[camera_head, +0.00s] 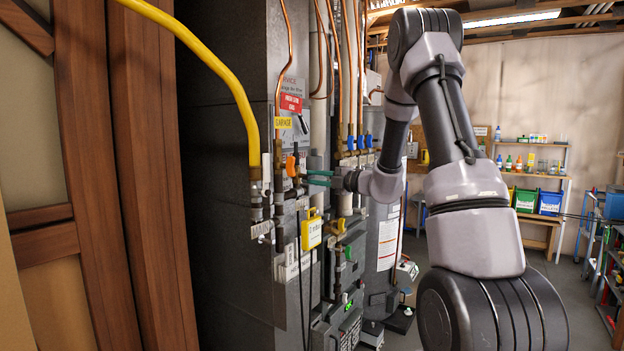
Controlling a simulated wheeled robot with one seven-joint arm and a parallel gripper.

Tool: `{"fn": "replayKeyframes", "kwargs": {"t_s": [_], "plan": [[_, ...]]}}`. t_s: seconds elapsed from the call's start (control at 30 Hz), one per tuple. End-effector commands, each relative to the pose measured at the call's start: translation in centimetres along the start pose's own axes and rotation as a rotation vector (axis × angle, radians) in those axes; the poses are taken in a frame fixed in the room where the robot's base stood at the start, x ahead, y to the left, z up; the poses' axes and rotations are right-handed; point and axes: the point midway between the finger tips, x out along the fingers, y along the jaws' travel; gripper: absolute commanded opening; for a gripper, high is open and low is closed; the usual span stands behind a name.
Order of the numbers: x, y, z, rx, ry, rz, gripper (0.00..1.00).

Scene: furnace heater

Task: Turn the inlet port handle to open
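An orange handle (291,166) sits on the copper and brass piping at the front of the grey furnace unit. I cannot tell for sure whether it is the inlet port handle, as no label for that is readable. My gripper (309,178) comes in from the right, with two teal fingers pointing left, one above the other. A gap shows between the fingers, and nothing is clearly seen between them. The fingertips are just right of the orange handle and slightly lower; I cannot tell whether they touch anything.
A yellow gas pipe (232,88) curves down at the left. Several blue valve handles (350,143) sit above and right of the fingers. A yellow box (311,229) hangs below them. Wooden studs (93,150) stand at far left. Floor at right is partly clear, with shelves (545,180) behind.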

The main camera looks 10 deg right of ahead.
Motion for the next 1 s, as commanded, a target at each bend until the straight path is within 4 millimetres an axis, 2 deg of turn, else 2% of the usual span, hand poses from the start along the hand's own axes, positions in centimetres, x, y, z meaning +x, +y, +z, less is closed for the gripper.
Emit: {"fn": "replayKeyframes", "kwargs": {"t_s": [0.27, 0.6, 1.0], "plan": [[-0.03, -0.01, 0.01, -0.022, 0.0, 0.0, 0.0], [-0.05, -0.04, 0.02, -0.384, 0.0, -0.001, 0.0], [-0.06, -0.06, 0.03, -0.456, -0.001, -0.001, 0.0]]}}
